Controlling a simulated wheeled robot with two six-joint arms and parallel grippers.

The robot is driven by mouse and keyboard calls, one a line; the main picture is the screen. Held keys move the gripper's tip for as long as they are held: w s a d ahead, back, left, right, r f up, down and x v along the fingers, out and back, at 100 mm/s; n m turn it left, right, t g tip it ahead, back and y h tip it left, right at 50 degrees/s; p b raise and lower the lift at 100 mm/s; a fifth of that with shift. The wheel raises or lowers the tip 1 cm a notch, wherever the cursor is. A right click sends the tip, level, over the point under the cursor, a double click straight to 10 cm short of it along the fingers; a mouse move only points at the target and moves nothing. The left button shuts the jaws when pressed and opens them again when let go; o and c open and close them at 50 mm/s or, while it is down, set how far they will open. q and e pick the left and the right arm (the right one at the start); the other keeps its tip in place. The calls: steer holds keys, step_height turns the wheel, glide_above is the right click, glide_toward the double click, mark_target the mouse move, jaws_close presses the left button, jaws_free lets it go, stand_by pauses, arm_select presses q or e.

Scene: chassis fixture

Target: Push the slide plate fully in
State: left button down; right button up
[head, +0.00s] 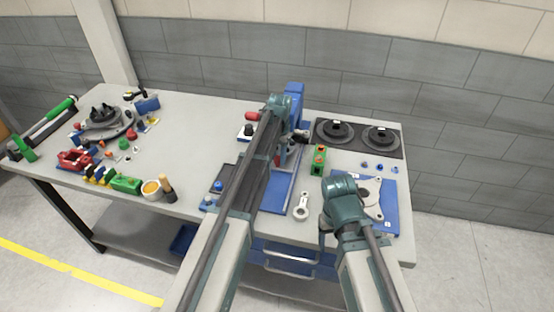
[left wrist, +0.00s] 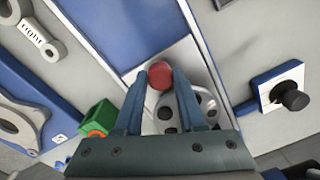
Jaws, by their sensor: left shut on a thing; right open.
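The blue chassis fixture (head: 283,192) lies at the middle of the bench, partly hidden by my left arm. In the left wrist view a pale plate (left wrist: 186,56), which looks like the slide plate, lies along a blue panel (left wrist: 120,28). A red round knob (left wrist: 160,76) sits at it. My left gripper (left wrist: 159,82) points down, shut on the red knob. A pale disc with dark holes (left wrist: 206,100) shows behind the fingers. How far in the plate is cannot be told. My right gripper (head: 326,236) is low over the front right, open, its fingers mostly hidden.
A black knob on a white-faced base (head: 248,131) stands left. A dark tray with two round parts (head: 357,137) is at back right. A blue plate (head: 387,211) lies right.

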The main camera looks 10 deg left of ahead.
arm_select(q)
steer(key=shift+w, duration=0.25)
steer(key=c, duration=0.5)
jaws_free()
steer(key=shift+r+p, duration=0.8)
step_height(320, 180, up, 12)
steer(key=p, duration=1.2)
steer(key=shift+s+d, duration=0.15)
steer(key=shift+d, duration=0.05)
steer(key=shift+r, duration=0.1)
